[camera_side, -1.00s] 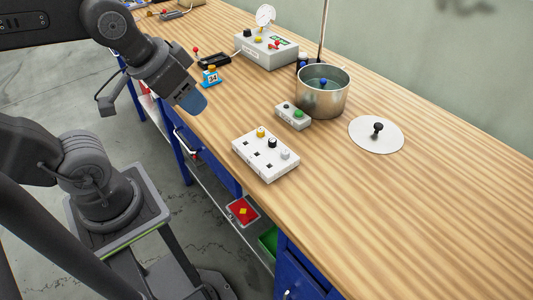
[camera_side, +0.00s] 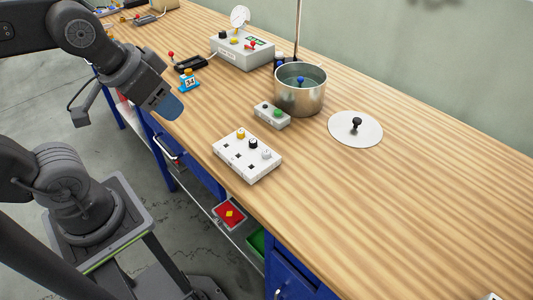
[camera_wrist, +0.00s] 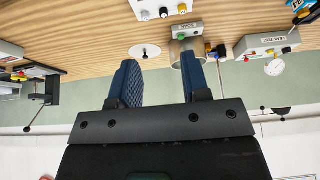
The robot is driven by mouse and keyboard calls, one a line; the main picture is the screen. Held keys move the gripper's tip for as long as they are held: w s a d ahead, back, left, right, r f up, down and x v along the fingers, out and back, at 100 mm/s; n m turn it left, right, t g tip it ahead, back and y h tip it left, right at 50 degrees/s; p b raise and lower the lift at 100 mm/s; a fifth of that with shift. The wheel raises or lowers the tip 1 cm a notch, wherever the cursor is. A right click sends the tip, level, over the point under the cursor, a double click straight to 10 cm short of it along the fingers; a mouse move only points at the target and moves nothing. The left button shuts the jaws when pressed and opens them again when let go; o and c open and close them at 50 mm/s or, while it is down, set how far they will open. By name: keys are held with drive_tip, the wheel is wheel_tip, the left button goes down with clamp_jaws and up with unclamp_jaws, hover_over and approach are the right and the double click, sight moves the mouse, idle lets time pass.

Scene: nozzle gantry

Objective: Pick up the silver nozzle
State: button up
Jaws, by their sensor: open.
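The silver nozzle (camera_side: 267,154) is small and pale. It stands upright in the white nozzle block (camera_side: 238,163), at the end of a row with a black nozzle (camera_side: 253,143) and a yellow nozzle (camera_side: 241,134). In the wrist view the silver nozzle (camera_wrist: 145,14) shows near the top edge, left of the black one. My gripper (camera_side: 168,106) hangs in the air left of the block, above the bench's front edge. Its two blue fingers (camera_wrist: 160,75) are apart with nothing between them.
A metal pot (camera_side: 300,100), a small grey box with a green button (camera_side: 271,115) and a white disc with a black knob (camera_side: 355,129) stand behind the block. A gauge box (camera_side: 242,50) and an orange-blue "34" block (camera_side: 189,80) are farther back. The bench's right side is mostly clear.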

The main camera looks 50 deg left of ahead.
drive_tip(key=shift+o, duration=1)
drive_tip(key=m+g, duration=0.2)
drive_tip(key=g, duration=0.4)
hover_over(266, 151)
wheel_tip(266, 151, down, 7)
drive_tip(key=f, duration=0.8)
drive_tip(key=shift+d+f, duration=0.25)
drive_tip(key=shift+f, duration=0.1)
drive_tip(key=shift+a+f, duration=0.15)
drive_tip(key=shift+f, duration=1.2)
drive_tip(key=shift+a+f, duration=0.1)
drive_tip(key=shift+f, duration=1.25)
drive_tip(key=shift+c, duration=0.2)
